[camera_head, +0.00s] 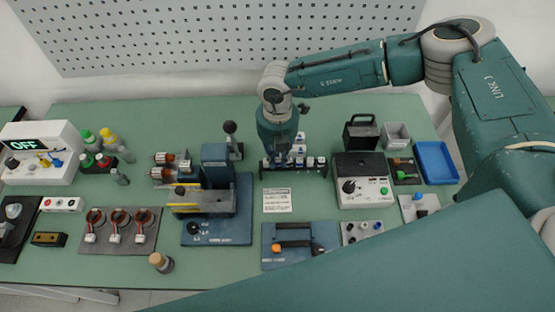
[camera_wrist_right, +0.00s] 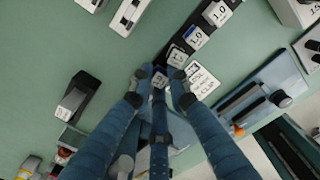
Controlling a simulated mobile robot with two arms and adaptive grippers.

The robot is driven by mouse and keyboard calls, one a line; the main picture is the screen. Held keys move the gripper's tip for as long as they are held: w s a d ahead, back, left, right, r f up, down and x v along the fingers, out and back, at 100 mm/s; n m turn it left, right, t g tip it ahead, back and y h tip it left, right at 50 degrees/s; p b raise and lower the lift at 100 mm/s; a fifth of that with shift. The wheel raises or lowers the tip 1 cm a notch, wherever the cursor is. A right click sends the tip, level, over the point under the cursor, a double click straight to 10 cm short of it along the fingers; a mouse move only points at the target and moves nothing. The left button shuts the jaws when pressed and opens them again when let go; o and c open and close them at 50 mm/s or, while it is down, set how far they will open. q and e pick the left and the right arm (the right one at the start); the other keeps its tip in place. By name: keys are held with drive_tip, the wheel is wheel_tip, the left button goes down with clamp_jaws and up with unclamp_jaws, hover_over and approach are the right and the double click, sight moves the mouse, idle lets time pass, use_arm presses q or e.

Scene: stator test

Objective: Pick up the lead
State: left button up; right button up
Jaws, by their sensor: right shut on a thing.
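My right gripper (camera_wrist_right: 160,77) is closed around a small dark piece with a white labelled top (camera_wrist_right: 159,82) in the wrist view. The piece is in line with a dark rack (camera_wrist_right: 166,50) of similar labelled pieces, at its near end. I cannot tell whether it is clear of the rack, or whether it is the lead. In the head view the right gripper (camera_head: 280,140) points down over the rack (camera_head: 292,167), and its fingertips are hard to make out. My left gripper is not in view.
A white printed card (camera_head: 277,200) lies in front of the rack. A blue press (camera_head: 215,170) stands left of it and a grey meter box (camera_head: 361,172) right. A blue board (camera_head: 290,258) with dark handles lies nearer. A blue tray (camera_head: 437,180) is far right.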

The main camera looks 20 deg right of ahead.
sight(277, 160)
wheel_tip(277, 160, up, 20)
drive_tip(key=b, duration=0.5)
drive_tip(key=shift+b, duration=0.3)
